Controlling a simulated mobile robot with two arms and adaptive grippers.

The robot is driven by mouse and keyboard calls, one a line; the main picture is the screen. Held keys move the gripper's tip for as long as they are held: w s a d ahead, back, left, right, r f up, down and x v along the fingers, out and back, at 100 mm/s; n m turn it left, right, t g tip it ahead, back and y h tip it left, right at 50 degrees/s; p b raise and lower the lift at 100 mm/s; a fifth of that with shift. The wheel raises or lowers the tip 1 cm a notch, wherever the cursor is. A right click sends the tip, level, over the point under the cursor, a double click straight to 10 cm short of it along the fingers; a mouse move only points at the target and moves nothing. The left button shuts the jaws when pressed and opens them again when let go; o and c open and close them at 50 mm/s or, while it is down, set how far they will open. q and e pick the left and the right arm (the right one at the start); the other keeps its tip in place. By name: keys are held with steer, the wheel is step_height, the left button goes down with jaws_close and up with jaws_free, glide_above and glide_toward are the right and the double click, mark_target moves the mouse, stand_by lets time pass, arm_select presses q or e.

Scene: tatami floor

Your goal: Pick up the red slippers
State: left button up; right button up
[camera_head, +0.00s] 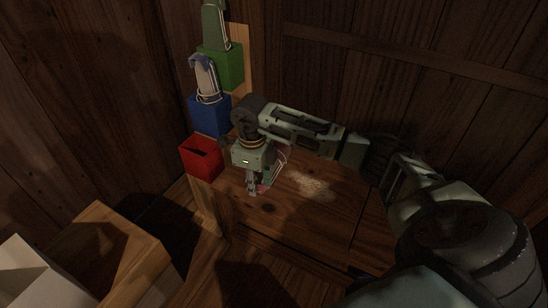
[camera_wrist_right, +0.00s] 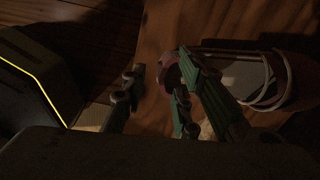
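A reddish slipper with pale straps lies on the wooden top, partly hidden by my right gripper in the head view; a bit of it (camera_head: 263,187) shows beside the fingers. In the right wrist view the slipper (camera_wrist_right: 301,92) is at the right, with its pinkish near end (camera_wrist_right: 172,73) by the right-hand finger. My right gripper (camera_head: 252,190) points down at it; in the wrist view its fingers (camera_wrist_right: 158,95) are apart. I cannot tell whether they touch the slipper. A second red slipper cannot be made out. My left gripper is not in view.
A red box (camera_head: 201,163) with a dark opening stands left of the gripper. A blue box (camera_head: 209,119) holds greyish-blue slippers, and a green box (camera_head: 223,66) holds green ones. Wooden walls close off the back. The wooden top (camera_head: 335,215) is clear at the right.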

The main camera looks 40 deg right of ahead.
steer(key=shift+c, duration=0.3)
jaws_close()
steer(key=shift+r, duration=0.15)
